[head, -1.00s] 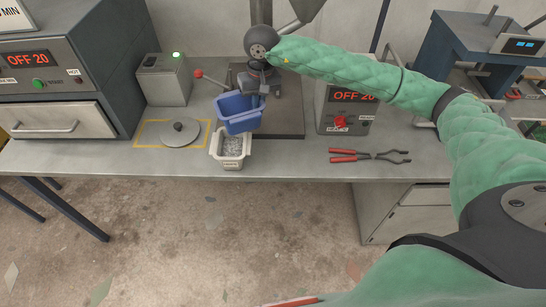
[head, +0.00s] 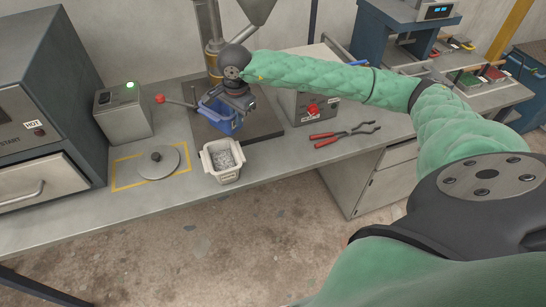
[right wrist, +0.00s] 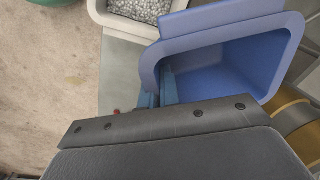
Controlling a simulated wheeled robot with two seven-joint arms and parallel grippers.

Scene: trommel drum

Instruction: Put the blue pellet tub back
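The blue pellet tub (head: 222,122) is at the dark base plate (head: 262,126) under the brass-ended pipe. It looks about upright in the head view; whether it rests on the plate or hangs just above it I cannot tell. My right gripper (head: 240,103) is at its rim and seems shut on its near wall. In the right wrist view the tub (right wrist: 252,62) looks empty, and the blue-grey fingers (right wrist: 160,92) straddle its rim, partly hidden by the gripper body. My left gripper is not in view.
A white bin (head: 232,176) of grey pellets stands in front of the plate. A round lid (head: 158,164) lies in a yellow outline. A red-knobbed lever (head: 160,99) is left of the tub. Red-handled tongs (head: 340,136) lie right, before a control box (head: 300,103).

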